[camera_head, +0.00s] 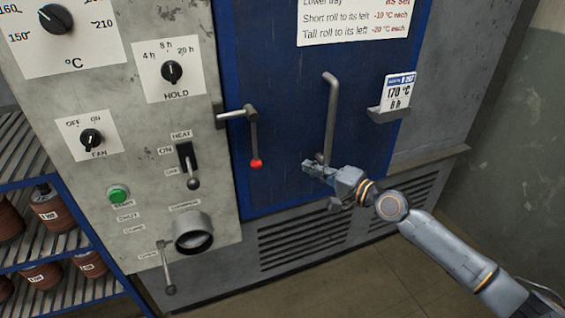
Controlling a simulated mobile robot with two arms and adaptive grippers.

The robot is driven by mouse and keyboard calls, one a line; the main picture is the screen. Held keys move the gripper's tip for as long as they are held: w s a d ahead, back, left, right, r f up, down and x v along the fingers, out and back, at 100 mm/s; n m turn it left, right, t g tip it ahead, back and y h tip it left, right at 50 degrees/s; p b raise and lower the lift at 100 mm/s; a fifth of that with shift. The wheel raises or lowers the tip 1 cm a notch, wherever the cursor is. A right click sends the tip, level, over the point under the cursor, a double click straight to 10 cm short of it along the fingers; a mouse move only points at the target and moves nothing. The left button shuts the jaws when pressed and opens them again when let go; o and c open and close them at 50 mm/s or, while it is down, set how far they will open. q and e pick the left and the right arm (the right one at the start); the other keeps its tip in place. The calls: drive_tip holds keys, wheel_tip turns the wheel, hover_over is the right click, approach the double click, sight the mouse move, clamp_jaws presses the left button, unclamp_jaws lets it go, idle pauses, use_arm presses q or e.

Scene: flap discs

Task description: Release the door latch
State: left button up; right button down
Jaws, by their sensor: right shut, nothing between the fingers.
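The door latch (252,135) is a grey lever at the left edge of the blue oven door (285,60). Its arm hangs down and ends in a red knob (257,163). A vertical grey door handle (330,115) stands to the right of the latch. My right gripper (310,168) is shut and empty, near the lower end of the handle and to the right of the red knob. Whether it touches the handle I cannot tell. My left gripper is not in view.
The control panel (120,185) with dials, a heat switch (188,165) and a green button (118,194) is left of the door. A card holder (388,114) sticks out at the door's right. Shelves (70,225) with rolls stand at lower left. The floor (350,285) in front looks clear.

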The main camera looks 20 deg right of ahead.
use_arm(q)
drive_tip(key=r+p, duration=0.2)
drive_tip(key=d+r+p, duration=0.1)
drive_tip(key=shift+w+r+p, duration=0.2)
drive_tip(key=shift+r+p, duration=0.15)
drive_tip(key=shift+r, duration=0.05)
use_arm(e)
drive_tip(key=w+a+f, duration=0.1)
drive_tip(key=w+a, duration=0.7)
drive_tip(key=shift+f, duration=0.4)
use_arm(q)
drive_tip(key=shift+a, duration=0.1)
